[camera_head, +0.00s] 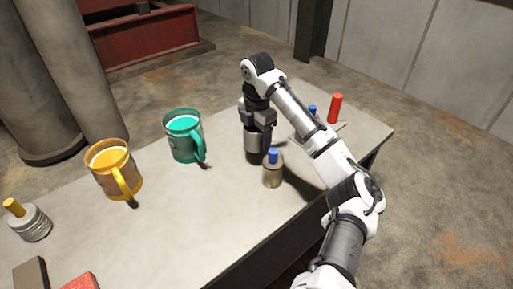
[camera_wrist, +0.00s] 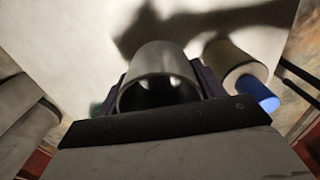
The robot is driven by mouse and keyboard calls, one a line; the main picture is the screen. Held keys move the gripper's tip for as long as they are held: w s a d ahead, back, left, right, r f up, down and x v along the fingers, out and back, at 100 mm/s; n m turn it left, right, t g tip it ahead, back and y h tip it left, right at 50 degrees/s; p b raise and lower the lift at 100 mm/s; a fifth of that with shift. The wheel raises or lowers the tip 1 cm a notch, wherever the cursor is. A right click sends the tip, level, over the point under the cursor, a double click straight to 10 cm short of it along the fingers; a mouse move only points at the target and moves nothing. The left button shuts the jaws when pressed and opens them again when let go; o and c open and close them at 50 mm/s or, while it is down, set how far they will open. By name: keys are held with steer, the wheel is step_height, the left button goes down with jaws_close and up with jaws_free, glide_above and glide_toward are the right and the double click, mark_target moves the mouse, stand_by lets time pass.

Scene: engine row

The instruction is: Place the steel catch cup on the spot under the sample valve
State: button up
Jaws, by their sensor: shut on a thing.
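The steel catch cup (camera_head: 253,142) is a plain grey cylinder over the middle of the table in the head view. In the wrist view the cup (camera_wrist: 158,72) shows its open round mouth between the two dark fingers. My gripper (camera_head: 259,124) is shut on the cup and points down; it also shows in the wrist view (camera_wrist: 160,95). The cup looks upright; its bottom is not clear enough to tell whether it touches the table. I cannot make out a sample valve or a marked spot in either view.
A tan, blue-topped bottle (camera_head: 272,174) stands close beside the cup; it also shows in the wrist view (camera_wrist: 230,63). A green mug (camera_head: 184,137) and yellow mug (camera_head: 113,170) stand left. A red cylinder (camera_head: 335,108) stands at the far right. The table's front middle (camera_head: 190,225) is clear.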

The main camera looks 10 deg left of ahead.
mark_target(257, 157)
steer(key=shift+f+p, duration=0.55)
steer(key=shift+f, duration=2.2)
steer(key=shift+f, duration=0.1)
steer(key=o, duration=1)
steer(key=shift+o, duration=0.2)
